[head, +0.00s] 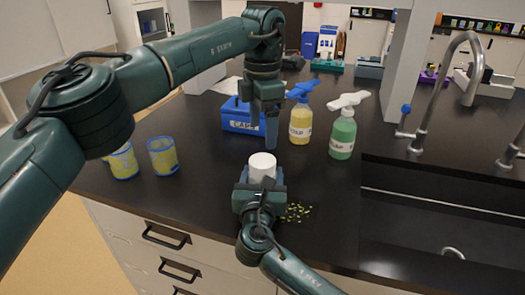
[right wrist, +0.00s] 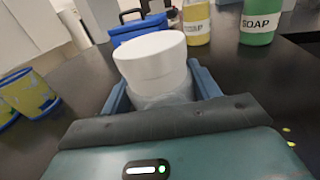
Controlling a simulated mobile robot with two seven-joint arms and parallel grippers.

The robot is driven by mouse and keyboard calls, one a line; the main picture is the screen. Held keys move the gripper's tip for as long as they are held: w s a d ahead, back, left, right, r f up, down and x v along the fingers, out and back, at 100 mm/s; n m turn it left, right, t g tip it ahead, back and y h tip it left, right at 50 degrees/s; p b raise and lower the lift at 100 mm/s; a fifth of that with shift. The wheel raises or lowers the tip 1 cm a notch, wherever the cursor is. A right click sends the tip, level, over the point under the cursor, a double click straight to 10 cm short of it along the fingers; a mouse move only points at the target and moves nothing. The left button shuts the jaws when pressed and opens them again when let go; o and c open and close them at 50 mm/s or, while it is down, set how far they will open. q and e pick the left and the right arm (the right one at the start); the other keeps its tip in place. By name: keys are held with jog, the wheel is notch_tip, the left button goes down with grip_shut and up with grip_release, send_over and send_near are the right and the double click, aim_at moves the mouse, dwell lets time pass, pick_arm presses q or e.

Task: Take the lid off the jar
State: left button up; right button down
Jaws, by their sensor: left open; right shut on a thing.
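The jar has a white lid (head: 262,165), which sits on its top. In the right wrist view the lid (right wrist: 150,60) is wide and white, and the translucent jar body (right wrist: 163,99) shows below it. My right gripper (head: 260,185) is shut on the jar body, with a blue finger on each side of it. The lower part of the jar is hidden by this gripper. My left gripper (head: 271,130) is open and points down above and just behind the lid. It is apart from the lid and holds nothing visible.
A blue caddy (head: 238,117) stands behind the jar. A yellow soap bottle (head: 300,125) and a green soap bottle (head: 342,135) stand to its right. Two yellow-blue cups (head: 162,157) are at left. Small yellow-green bits (head: 297,212) lie right of the jar. A sink (head: 440,225) is at right.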

aim_at(263, 160)
pick_arm(q)
jog(key=m, duration=1.2)
jog(key=shift+m, duration=0.3)
jog(key=m, duration=0.6)
jog(key=shift+m, duration=0.3)
jog(key=m, duration=0.6)
jog(key=shift+f, duration=4.05)
